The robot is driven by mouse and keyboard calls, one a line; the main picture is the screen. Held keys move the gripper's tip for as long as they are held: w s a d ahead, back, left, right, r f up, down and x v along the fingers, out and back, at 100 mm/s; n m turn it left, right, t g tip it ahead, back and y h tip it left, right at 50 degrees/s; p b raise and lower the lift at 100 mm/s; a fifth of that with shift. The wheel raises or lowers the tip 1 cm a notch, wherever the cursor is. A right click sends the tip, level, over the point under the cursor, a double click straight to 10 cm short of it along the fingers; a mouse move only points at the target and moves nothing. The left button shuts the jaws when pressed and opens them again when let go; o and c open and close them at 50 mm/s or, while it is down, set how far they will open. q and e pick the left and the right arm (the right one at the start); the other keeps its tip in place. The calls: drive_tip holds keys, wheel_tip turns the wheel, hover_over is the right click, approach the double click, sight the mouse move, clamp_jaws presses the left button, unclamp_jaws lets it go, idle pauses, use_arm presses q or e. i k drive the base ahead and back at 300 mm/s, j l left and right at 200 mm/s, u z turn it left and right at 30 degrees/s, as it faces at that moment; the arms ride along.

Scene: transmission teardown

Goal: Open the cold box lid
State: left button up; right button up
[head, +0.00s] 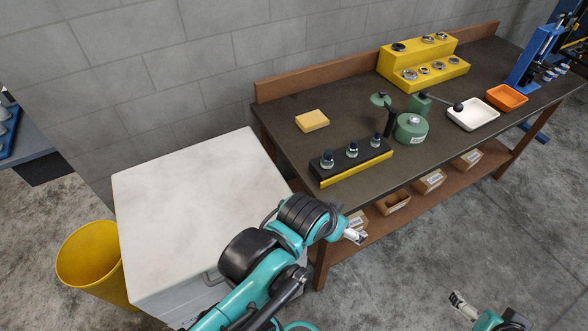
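The cold box (165,300) is a white chest at the left, beside the workbench. Its pale flat lid (200,205) lies closed on top. A grey handle (212,279) shows at the front side, partly hidden by my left arm. My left gripper (356,238) is to the right of the box, near the bench's front edge and apart from the lid. It is too small to tell whether it is open. My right gripper (457,299) is low at the bottom right over the floor, far from the box; its opening is unclear.
The workbench (290,125) holds a black rack with a yellow front (350,163), a green round part (411,128), a white tray (473,114) and an orange tray (507,97). A yellow bin (88,254) stands left of the box. Floor at the right is clear.

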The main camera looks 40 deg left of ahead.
sight(178, 212)
drive_tip(key=u, duration=2.25)
drive_tip(key=k, duration=1.25)
